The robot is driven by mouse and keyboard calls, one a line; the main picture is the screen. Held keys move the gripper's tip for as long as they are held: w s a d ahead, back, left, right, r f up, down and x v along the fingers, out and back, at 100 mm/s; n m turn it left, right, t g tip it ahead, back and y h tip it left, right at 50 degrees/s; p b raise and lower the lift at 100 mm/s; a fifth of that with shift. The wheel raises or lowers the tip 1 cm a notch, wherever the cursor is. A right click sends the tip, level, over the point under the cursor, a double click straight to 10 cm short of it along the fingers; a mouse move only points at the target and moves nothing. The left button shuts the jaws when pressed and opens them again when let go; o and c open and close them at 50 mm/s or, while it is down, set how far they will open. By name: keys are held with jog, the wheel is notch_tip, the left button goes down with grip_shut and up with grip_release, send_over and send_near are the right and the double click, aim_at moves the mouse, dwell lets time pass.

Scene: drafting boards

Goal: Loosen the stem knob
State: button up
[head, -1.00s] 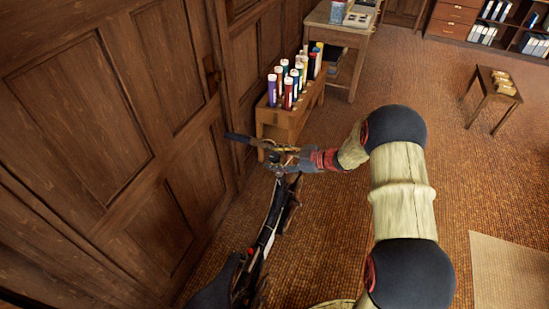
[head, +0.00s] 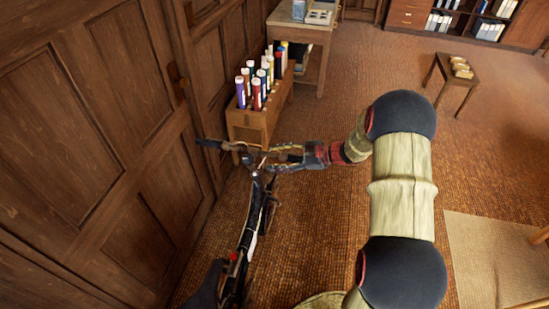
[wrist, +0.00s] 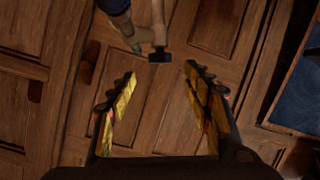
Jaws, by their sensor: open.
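A dark bicycle-like vehicle (head: 247,240) stands along the panelled wall in the head view, its handlebar (head: 222,146) reaching left toward the wall. My gripper (head: 270,158) is beside the right part of the bar at the stem top; contact cannot be told. In the wrist view my gripper (wrist: 158,78) has its yellow-padded fingers spread with nothing between the pads. A small black knob-like piece (wrist: 159,56) on a brownish bar (wrist: 150,33) lies just beyond the fingertips. It may be the stem knob; I cannot tell for sure.
A wooden rack (head: 250,122) of coloured tubes stands behind the handlebar. The panelled wall (head: 100,150) is close on the left. A table (head: 302,32) is at the back and a small stool (head: 452,82) at the right.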

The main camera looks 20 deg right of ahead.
jog(key=shift+a, duration=0.1)
jog(key=a+n+g+y+b, duration=0.3)
jog(key=a+b, duration=0.2)
jog(key=a, duration=1.9)
jog(key=w+a+r+m+t+y+b, duration=0.1)
jog(key=a+r+m+t+b, duration=0.15)
jog(key=a, duration=0.95)
jog(key=m+t+h+b, duration=0.4)
jog(key=m+t+h, duration=0.4)
jog(key=m+h, duration=1.5)
send_near(247, 159)
jog(key=w+n+h, duration=0.1)
jog(key=w+n, duration=0.1)
jog(key=shift+g, duration=0.25)
jog(key=shift+d+b+x, duration=0.25)
jog(key=shift+b+x, duration=0.65)
jog(key=shift+x, duration=3.4)
